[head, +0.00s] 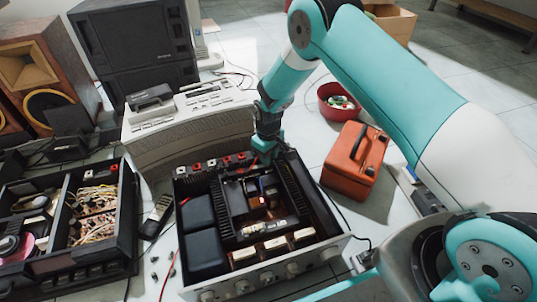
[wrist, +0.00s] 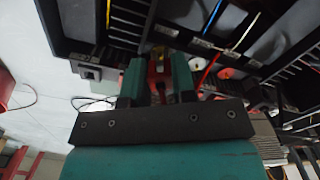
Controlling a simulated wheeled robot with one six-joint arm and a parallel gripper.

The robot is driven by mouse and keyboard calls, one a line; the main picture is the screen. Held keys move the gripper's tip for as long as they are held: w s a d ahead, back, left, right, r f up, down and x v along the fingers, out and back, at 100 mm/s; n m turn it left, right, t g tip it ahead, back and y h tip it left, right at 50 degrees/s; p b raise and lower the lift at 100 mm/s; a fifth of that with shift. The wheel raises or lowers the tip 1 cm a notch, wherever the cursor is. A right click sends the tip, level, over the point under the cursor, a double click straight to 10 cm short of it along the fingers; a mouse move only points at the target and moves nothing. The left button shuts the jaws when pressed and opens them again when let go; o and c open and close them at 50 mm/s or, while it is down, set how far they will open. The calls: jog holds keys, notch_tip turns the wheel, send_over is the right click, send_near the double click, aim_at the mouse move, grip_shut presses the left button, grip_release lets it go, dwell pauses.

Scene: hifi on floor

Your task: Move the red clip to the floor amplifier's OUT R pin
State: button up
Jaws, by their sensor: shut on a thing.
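The open floor amplifier (head: 212,275) sits in the middle of the head view, its lid off and inner parts bare. My gripper (head: 268,150) is over its back edge, near the back row of red and white terminals (head: 211,163). In the wrist view my gripper (wrist: 156,80) is shut on the red clip (wrist: 157,76), which shows between the two teal fingers. The amplifier's dark chassis (wrist: 75,45) lies just beyond the fingertips. The clip's tip is dark and partly hidden, so I cannot tell whether it touches a pin. I cannot read the OUT R label.
A beige device (head: 190,125) stands close behind the amplifier. An orange-red toolbox (head: 350,178) and a red bowl (head: 337,98) stand to the right. Another open chassis (head: 100,262) is at left, with a handset (head: 157,214) between. Thin cables run along the floor.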

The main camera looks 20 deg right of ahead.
jog(key=o, duration=0.9)
jog(key=shift+o, duration=0.2)
notch_tip(320, 180, up, 17)
jog(key=p, duration=0.9)
jog(key=shift+r, duration=0.2)
